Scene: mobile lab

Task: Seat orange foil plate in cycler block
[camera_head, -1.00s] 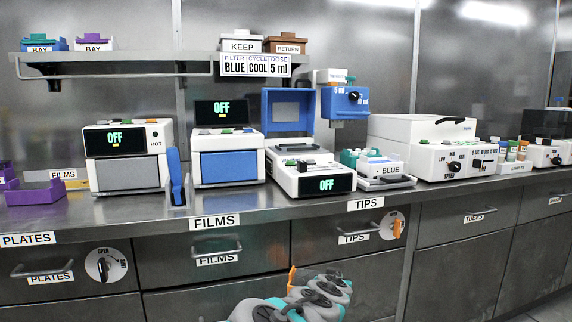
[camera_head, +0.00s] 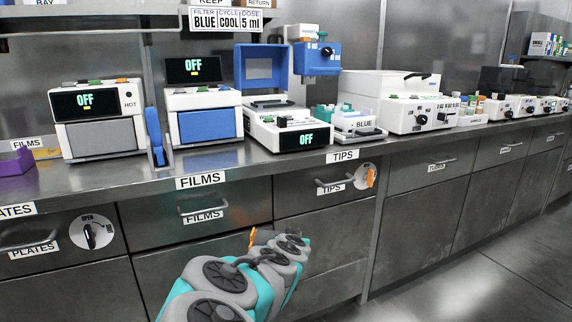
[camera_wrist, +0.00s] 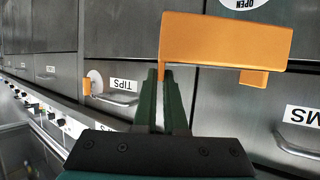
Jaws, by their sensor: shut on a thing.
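My gripper (camera_wrist: 165,85) is shut on the orange foil plate (camera_wrist: 225,42), which sticks out beyond the fingertips in the wrist view. In the head view only a small orange piece of the plate (camera_head: 252,237) shows past my arm, in front of the drawers and below the bench top. My fingers are mostly hidden there. The cycler (camera_head: 290,133) stands on the bench with its blue-framed lid (camera_head: 262,69) raised and its display reading OFF. Its block is too small to make out clearly. The plate is well apart from the cycler.
Two OFF-display machines, one with a grey front (camera_head: 100,138) and one with a blue front (camera_head: 207,125), stand left of the cycler. A blue-headed dispenser (camera_head: 325,57) and a BLUE-labelled rack (camera_head: 362,124) stand right. Drawers line the bench front (camera_head: 205,212); the floor at right is clear.

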